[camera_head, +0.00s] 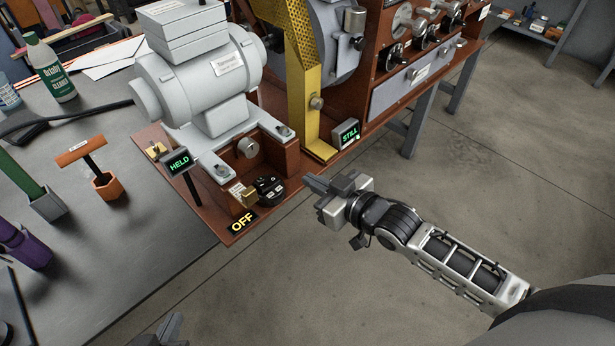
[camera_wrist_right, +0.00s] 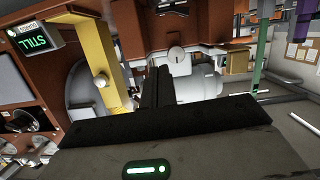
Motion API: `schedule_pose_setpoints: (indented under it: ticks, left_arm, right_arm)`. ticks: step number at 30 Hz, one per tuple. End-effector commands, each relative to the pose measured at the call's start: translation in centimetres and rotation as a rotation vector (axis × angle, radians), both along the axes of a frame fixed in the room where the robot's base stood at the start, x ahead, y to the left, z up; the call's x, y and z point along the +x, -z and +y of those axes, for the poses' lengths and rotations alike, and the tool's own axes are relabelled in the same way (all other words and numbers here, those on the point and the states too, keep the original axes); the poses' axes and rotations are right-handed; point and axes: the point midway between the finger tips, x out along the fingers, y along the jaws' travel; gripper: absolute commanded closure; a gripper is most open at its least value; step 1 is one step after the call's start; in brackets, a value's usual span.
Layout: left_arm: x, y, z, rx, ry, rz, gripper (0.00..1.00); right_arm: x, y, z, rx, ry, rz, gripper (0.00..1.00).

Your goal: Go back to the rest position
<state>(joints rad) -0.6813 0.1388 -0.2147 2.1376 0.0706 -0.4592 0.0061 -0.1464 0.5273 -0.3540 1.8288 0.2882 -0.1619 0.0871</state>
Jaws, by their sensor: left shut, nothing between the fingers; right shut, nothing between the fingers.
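My right gripper (camera_head: 316,184) is shut and empty. It hangs in free air just in front of the roaster's red-brown base (camera_head: 290,165), to the right of the black knob (camera_head: 268,187) and the OFF label (camera_head: 242,222). In the right wrist view its closed dark fingers (camera_wrist_right: 157,88) point towards the grey motor (camera_wrist_right: 200,85). My left gripper (camera_head: 170,328) shows only in part at the bottom left edge of the head view, low by the table; it is shut, with nothing seen in it.
The grey motor stands on the roaster base beside a yellow guard (camera_head: 305,85). Small displays read HELD (camera_head: 179,162) and STILL (camera_head: 347,133). A cleaner bottle (camera_head: 50,70) and an orange-handled tool (camera_head: 95,165) stand on the grey table (camera_head: 110,240). The floor to the right is clear.

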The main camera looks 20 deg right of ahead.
Motion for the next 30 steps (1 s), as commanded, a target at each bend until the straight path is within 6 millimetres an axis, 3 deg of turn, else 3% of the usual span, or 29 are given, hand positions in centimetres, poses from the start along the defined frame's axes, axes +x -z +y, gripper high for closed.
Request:
schedule_pose_setpoints:
  ticks: [14,17,21,24,27,30]
  left_arm:
    - [0.0,0.1,0.0,0.0,0.001,0.002,1.0]
    - [0.0,0.1,0.0,0.0,0.001,0.002,1.0]
    - [0.0,0.1,0.0,0.0,0.001,0.003,1.0]
    - [-0.1,0.1,0.0,0.001,0.002,0.003,1.0]
    - [-0.1,0.1,0.0,0.001,0.002,0.003,1.0]
    - [-0.1,0.1,0.0,0.001,0.002,0.004,1.0]
  right_arm:
    - [-0.4,0.3,0.3,0.005,0.001,0.009,1.0]
    - [-2.9,1.6,1.8,0.025,0.011,0.065,1.0]
    - [-8.8,3.9,3.9,0.05,0.063,0.197,1.0]
    - [-12.4,4.8,4.4,0.052,0.113,0.286,1.0]
    - [-14.8,5.3,4.3,0.046,0.153,0.349,1.0]
    - [-15.9,5.5,4.2,0.041,0.171,0.38,1.0]
